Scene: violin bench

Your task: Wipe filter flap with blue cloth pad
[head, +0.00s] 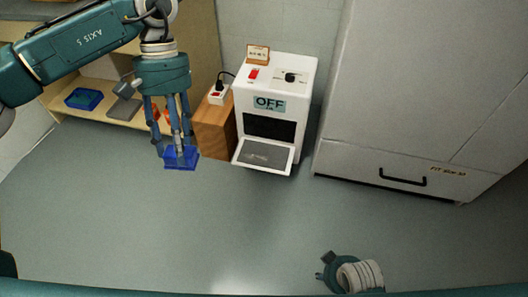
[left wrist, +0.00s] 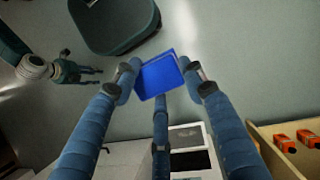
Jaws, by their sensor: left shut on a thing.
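My left gripper (head: 180,150) is shut on the blue cloth pad (head: 181,163) and holds it in the air, left of the white machine (head: 267,80). In the left wrist view the blue pad (left wrist: 158,76) sits between the fingertips. The filter flap (head: 262,156) is folded open at the bottom front of the machine, with a grey mesh-like panel facing up. The pad is apart from the flap. The flap also shows in the left wrist view (left wrist: 186,136), beyond the fingers. My right gripper (head: 322,268) is low at the front, empty, its fingers apart.
The machine's display (head: 269,104) reads OFF. A wooden block (head: 214,130) with a power strip (head: 218,95) stands left of it. A shelf with a blue tray (head: 84,99) is at left. A grey cabinet (head: 420,90) stands at right. The floor in front is clear.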

